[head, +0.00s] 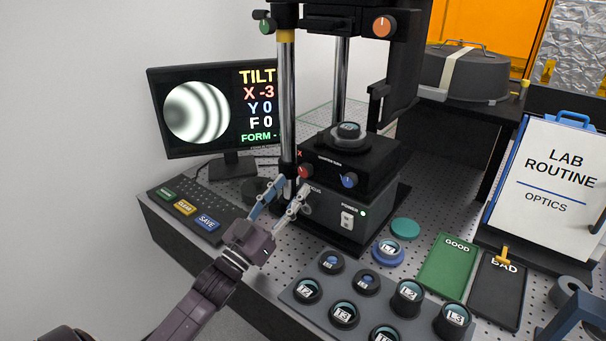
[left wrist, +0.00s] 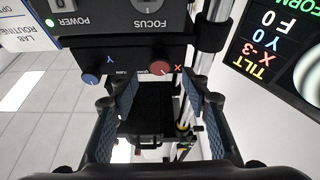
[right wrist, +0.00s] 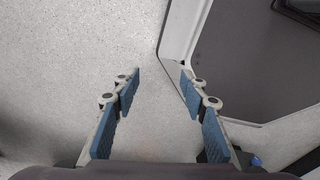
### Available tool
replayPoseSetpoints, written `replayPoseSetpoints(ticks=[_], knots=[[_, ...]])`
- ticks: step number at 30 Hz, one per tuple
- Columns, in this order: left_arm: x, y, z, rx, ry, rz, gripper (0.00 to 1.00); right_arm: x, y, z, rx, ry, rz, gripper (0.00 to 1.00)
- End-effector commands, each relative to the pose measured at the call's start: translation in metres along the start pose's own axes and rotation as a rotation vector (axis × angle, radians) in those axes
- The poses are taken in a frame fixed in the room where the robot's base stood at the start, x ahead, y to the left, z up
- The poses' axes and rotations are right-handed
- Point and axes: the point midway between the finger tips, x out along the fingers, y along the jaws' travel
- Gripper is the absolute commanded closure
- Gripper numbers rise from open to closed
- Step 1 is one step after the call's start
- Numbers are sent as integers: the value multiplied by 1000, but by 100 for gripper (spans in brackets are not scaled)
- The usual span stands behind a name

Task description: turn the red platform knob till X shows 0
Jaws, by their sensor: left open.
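The red platform knob (head: 305,170) is on the front of the black platform block, left of the blue knob (head: 349,180). In the left wrist view the red knob (left wrist: 160,68) lies between and just beyond the fingertips, beside a red X label. My left gripper (head: 295,186) is open just in front of and below it; no contact shows. In the left wrist view the left gripper (left wrist: 160,88) has an empty gap. The monitor (head: 212,108) reads X -3, Y 0, F 0 beside curved fringes. My right gripper (right wrist: 160,78) is open and empty above a speckled floor.
A chrome column (head: 288,110) stands close to the left gripper. The focus knob and power switch (head: 347,220) sit below the platform. GOOD and BAD mats are at right.

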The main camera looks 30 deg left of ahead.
Motion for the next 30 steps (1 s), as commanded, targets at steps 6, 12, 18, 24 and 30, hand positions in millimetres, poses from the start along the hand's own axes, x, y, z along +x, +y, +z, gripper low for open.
replayPoseSetpoints(ticks=[6,12,18,24,30], knots=[[36,0,-2,1,1,0,57,-12,-6,10,-1,-15,-7,60],[49,0,0,1,-2,0,57,-14,-2,-18,-2,24,-2,60],[50,0,1,1,-2,0,57,-14,-1,-23,-2,33,-1,60],[50,0,1,1,-2,0,70,-14,-1,-14,-2,19,-2,60],[50,0,1,1,-2,0,92,-14,0,-6,-3,7,-1,60]])
